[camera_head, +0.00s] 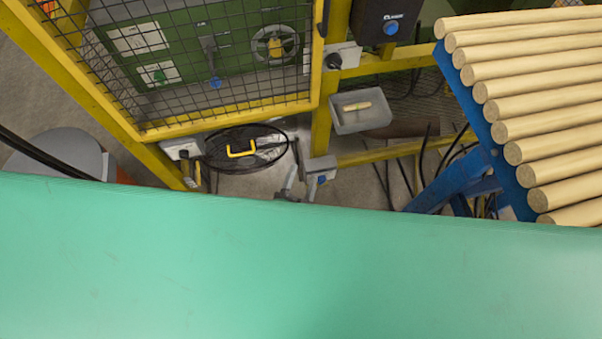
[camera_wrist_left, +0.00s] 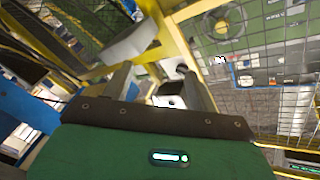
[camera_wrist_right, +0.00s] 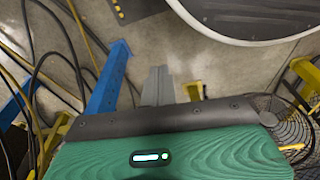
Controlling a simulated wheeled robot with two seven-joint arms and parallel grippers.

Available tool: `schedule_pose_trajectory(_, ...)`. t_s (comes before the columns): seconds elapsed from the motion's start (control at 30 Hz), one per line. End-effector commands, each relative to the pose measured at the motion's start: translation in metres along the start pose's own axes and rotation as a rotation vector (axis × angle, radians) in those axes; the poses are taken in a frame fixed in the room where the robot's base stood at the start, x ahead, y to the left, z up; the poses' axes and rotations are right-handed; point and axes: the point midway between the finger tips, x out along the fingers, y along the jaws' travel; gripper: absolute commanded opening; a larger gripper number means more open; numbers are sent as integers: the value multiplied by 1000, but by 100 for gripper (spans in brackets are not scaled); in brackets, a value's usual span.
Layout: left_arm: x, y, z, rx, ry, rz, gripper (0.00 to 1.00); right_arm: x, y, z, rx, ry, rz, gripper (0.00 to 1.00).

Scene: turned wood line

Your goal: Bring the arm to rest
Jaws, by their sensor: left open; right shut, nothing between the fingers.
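My left gripper (camera_head: 300,187) shows only by its grey fingertips, just past the far edge of a broad green surface close to the head camera. In the left wrist view its two grey fingers (camera_wrist_left: 160,90) stand apart with nothing held between them. My right gripper (camera_wrist_right: 158,86) shows in the right wrist view with its grey fingers together and empty, above the floor. It does not show in the head view. The green surface hides most of both arms.
A yellow-framed mesh guard (camera_head: 225,112) stands in front of green machinery. A grey tray (camera_head: 348,122) with a short wooden piece (camera_head: 357,106) is on the frame. Wooden rods (camera_head: 545,100) lie on a blue rack (camera_head: 470,95) at right. Cables cross the floor.

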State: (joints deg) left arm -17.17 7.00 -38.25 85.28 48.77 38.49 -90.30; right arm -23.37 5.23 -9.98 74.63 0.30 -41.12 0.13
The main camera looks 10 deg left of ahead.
Motion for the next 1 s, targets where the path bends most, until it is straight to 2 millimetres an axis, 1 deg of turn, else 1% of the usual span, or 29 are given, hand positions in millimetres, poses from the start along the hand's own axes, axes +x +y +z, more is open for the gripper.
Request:
schedule_pose_trajectory(0.27,0,0,0,-1,0,-1,59,0,0,0,0,0,0,0)
schedule_pose_trajectory(0.33,0,1,3,-3,-3,6,59,1,0,1,0,-1,0,0)
schedule_pose_trajectory(0.4,-2,8,13,-10,-11,32,59,5,0,5,-1,-4,0,0)
schedule_pose_trajectory(0.47,-5,19,30,-25,-28,77,59,11,0,11,-2,-9,0,0)
schedule_pose_trajectory(0.57,-19,45,77,-69,-92,192,59,26,0,28,-4,-19,0,0)
schedule_pose_trajectory(0.6,-29,58,100,-95,-134,248,59,33,0,37,-5,-23,1,0)
schedule_pose_trajectory(0.63,-37,67,119,-116,-172,291,59,38,0,43,-6,-27,1,0)
schedule_pose_trajectory(0.67,-47,76,139,-138,-215,332,59,43,0,50,-7,-29,1,0)
schedule_pose_trajectory(0.7,-62,86,164,-169,-278,385,59,49,0,58,-9,-33,1,0)
schedule_pose_trajectory(0.77,-87,100,201,-216,-381,452,59,58,1,72,-10,-39,1,0)
schedule_pose_trajectory(0.8,-106,108,225,-248,-456,491,59,63,1,81,-12,-43,2,0)
schedule_pose_trajectory(0.87,-136,117,258,-295,-575,540,59,70,1,93,-13,-48,2,0)
schedule_pose_trajectory(0.9,-158,123,279,-326,-658,566,59,74,1,102,-15,-51,2,0)
schedule_pose_trajectory(0.97,-193,128,308,-370,-789,594,59,80,2,115,-16,-57,2,0)
schedule_pose_trajectory(1.0,-217,131,326,-400,-877,605,59,83,2,124,-18,-60,3,0)
